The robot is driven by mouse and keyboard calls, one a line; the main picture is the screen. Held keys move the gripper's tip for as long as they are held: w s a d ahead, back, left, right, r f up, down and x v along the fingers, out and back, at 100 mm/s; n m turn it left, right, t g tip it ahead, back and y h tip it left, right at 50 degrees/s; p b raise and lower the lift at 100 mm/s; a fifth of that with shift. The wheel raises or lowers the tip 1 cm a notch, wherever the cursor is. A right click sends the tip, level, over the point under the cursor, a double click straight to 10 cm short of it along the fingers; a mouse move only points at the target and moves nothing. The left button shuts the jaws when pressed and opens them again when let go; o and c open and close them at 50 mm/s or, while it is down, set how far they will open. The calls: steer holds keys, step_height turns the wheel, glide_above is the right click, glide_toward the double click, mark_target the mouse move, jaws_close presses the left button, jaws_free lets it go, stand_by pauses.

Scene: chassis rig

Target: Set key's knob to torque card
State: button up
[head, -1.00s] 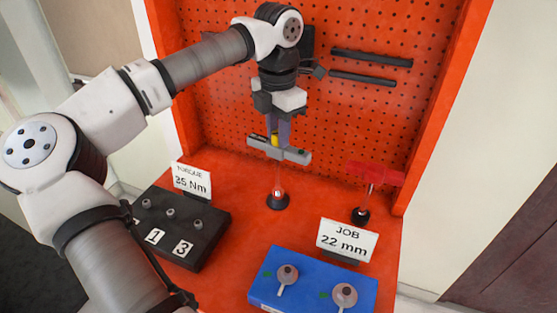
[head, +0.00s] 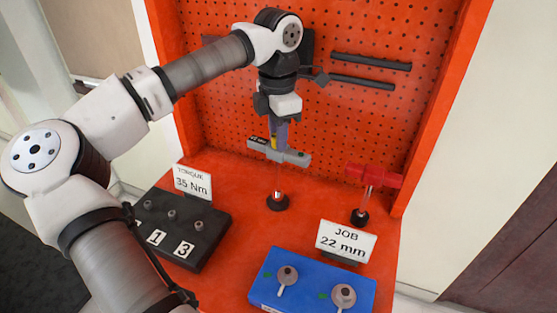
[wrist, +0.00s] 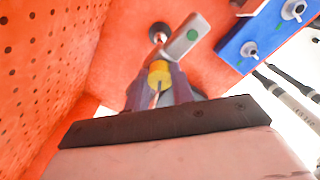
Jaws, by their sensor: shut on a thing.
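The torque card (head: 192,182) stands at the left and reads 35 Nm. The key is a grey crossbar (head: 295,157) with a green dot and a yellow knob (head: 274,142), above a thin clear stem on a round black base (head: 277,202). A small label on the bar's left end is too small to read surely. My gripper (head: 281,138) points down with purple fingers shut on the yellow knob. In the wrist view the yellow knob (wrist: 159,75) sits between the fingers, with the grey bar (wrist: 186,38) beyond it. The knob's setting cannot be read.
A red key (head: 374,175) stands at the right on its own base. The JOB 22 mm card (head: 346,240) stands behind a blue block (head: 314,289) with two knobs. A black block (head: 205,232) with pegs and number tags is at the left. The pegboard (head: 225,110) rises behind.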

steer(key=shift+m+p, duration=0.65)
steer(key=shift+m, duration=1.55)
steer(key=shift+m+p, duration=0.4)
steer(key=shift+m, duration=1.6)
steer(key=o, duration=0.6)
steer(key=shift+o, duration=0.2)
steer(key=n+b, duration=0.1)
steer(key=n, duration=0.4)
steer(key=shift+f+n+b, duration=0.1)
steer(key=shift+n+b, duration=0.2)
steer(key=shift+b, duration=0.1)
steer(key=n+b, duration=0.1)
steer(key=n, duration=0.4)
steer(key=shift+n, duration=0.4)
